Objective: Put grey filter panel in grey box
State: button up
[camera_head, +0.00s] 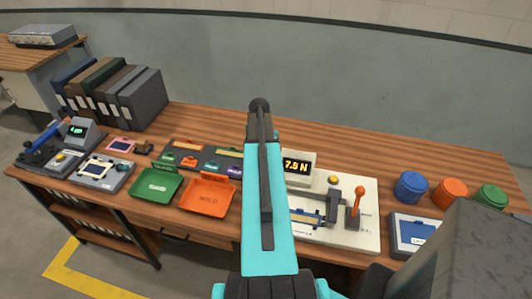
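I cannot surely tell which thing is the grey filter panel. A grey upright slab (146,99) stands at the right end of a row of slabs or binders at the back left of the bench. A flat grey box-like thing (42,35) lies on the side table at the far left. A large speckled grey block (480,252) fills the lower right corner, and I cannot tell what it is. My teal arm rises through the middle and hides part of the bench. I cannot make out my gripper's fingers.
The wooden bench (330,145) holds a green tray (158,185), an orange tray (206,195), a display (299,167) reading 7.8 N, and a white board with an orange lever (356,200). Blue (411,188), orange (450,192) and green (491,197) round containers stand right. The bench's back strip is clear.

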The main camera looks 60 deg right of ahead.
grip_shut()
jog(key=shift+r, duration=0.1)
dwell(0.4)
jog(key=shift+r+b, duration=1.55)
jog(key=shift+r, duration=3.35)
